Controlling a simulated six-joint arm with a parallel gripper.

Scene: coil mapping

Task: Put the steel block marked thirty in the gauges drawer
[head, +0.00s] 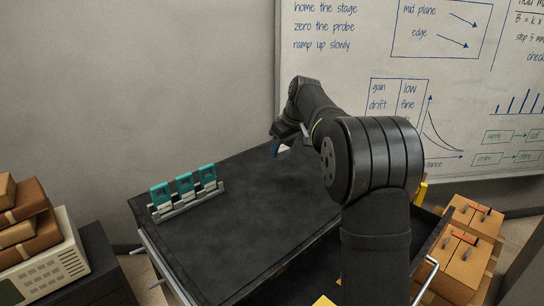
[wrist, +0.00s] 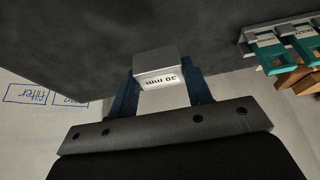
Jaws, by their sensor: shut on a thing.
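The steel block (wrist: 155,68) sits between the two blue fingers of my gripper (wrist: 160,84) in the wrist view. Its pale face reads "30 mm", upside down in that picture. My gripper is shut on it. In the head view my gripper (head: 287,135) is over the far part of the dark tabletop (head: 250,215), with a small pale part of the block (head: 283,149) showing below it. I cannot make out the gauges drawer or its label; my arm hides much of the right side.
A metal rack (head: 190,203) with three teal-topped pieces (head: 185,183) stands at the tabletop's left. The tabletop's middle is clear. A whiteboard (head: 350,60) is behind. Cardboard boxes (head: 465,245) stand at right; a white instrument (head: 45,262) and brown boxes (head: 25,213) at left.

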